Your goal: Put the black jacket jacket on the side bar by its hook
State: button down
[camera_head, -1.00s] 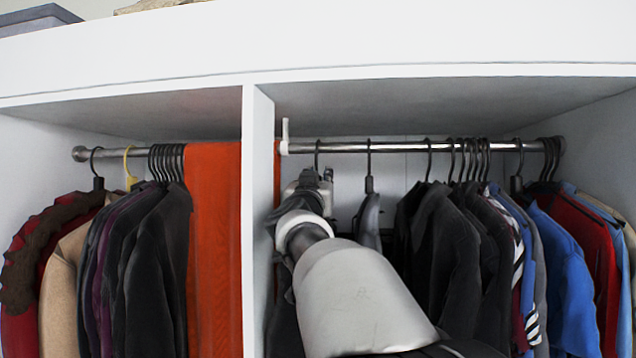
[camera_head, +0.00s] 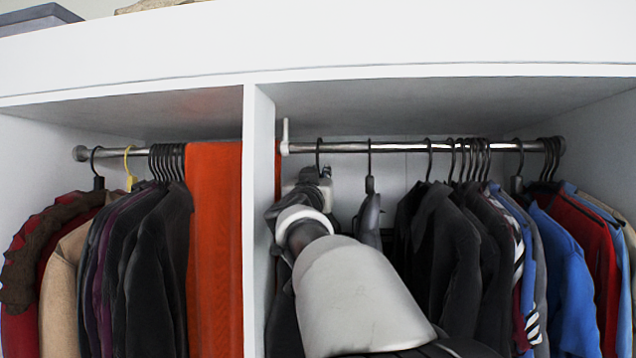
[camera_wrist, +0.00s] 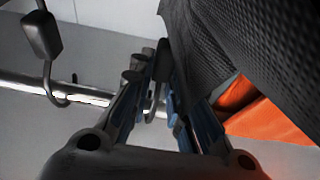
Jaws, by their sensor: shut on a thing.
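My gripper (camera_wrist: 158,108) is shut on the black hook (camera_wrist: 159,88) of the black jacket (camera_wrist: 235,50), with a blue-padded finger on each side of it. In the head view my gripper (camera_head: 308,182) is partly hidden behind my arm, just below the bar. The hook (camera_head: 318,146) reaches up to the metal bar (camera_head: 345,147) of the right compartment, near its left end, and its curve looks to be over the bar. The jacket (camera_head: 283,325) hangs below, dark and mostly hidden by my arm.
A white divider (camera_head: 258,200) stands close on the left, with orange cloth (camera_head: 215,240) beyond it. Another hanger hook (camera_head: 369,158) with a dark garment is just right. Several garments crowd the bar further right. The white ceiling panel (camera_head: 420,105) is above.

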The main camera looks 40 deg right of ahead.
jog(key=shift+d+r, duration=0.25)
jog(key=shift+r, duration=1.05)
jog(key=shift+r, duration=0.2)
